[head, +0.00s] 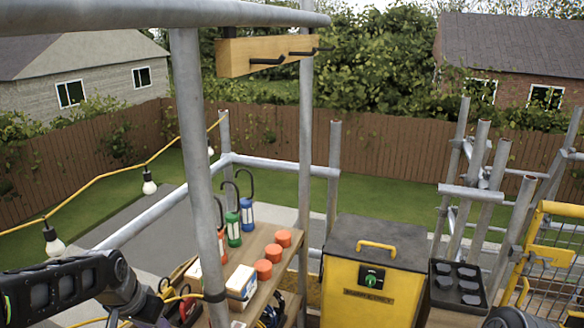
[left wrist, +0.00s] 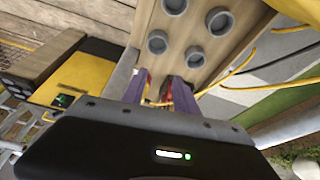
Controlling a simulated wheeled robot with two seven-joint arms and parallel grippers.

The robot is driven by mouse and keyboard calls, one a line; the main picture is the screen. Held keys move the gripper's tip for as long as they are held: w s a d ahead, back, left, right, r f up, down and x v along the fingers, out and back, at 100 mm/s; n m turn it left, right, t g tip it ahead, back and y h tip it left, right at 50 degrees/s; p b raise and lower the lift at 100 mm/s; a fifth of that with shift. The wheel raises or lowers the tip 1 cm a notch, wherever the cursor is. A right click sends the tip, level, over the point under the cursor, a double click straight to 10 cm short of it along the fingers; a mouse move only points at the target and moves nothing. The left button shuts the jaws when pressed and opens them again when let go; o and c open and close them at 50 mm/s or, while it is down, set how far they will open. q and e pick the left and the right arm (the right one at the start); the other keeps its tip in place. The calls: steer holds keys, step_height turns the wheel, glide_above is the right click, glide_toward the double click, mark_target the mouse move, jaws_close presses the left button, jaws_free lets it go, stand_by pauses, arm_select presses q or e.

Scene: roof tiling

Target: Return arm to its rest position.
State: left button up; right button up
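My left arm comes in from the left edge of the head view, low down, and its gripper is mostly cut off at the bottom edge. In the left wrist view the two purple fingers of my left gripper (left wrist: 160,88) stand apart, with a gap between them. I see no object clamped there; a bit of yellow cable (left wrist: 183,98) shows around the fingers. A dark rounded piece at the lower right of the head view may be part of my right arm; my right gripper does not show.
A wooden shelf (head: 262,240) holds orange cups (head: 263,269) and lanterns (head: 233,228). Scaffold poles (head: 190,130) rise close to my left arm. A yellow cable with bulbs (head: 149,187) hangs at left. A yellow box (head: 345,297) and a black tray (head: 458,293) stand right.

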arm_select(q)
steer(key=s+d+f+n+t+h+b, duration=0.1)
steer(key=d+f+b, duration=0.1)
steer(key=d+f, duration=0.7)
steer(key=d+f+n+h+b, duration=0.15)
steer(key=d+f, duration=0.45)
steer(key=f, duration=0.8)
steer(key=s+d+f+g+b, duration=0.1)
steer(key=s+d+f+b, duration=0.1)
steer(key=s+f, duration=0.4)
steer(key=s+d+f+g+h+b, duration=0.1)
steer(key=s+d+f+b, duration=0.1)
steer(key=s+d+f, duration=0.3)
steer(key=s+d+f+g+b, duration=0.2)
steer(key=s+d+f, duration=0.2)
steer(key=s+f, duration=0.3)
steer(key=s+n, duration=0.1)
steer(key=s, duration=0.2)
steer(key=shift+s+f, duration=0.25)
steer(key=shift+f, duration=0.05)
steer(key=shift+o, duration=0.4)
steer(key=shift+d, duration=0.1)
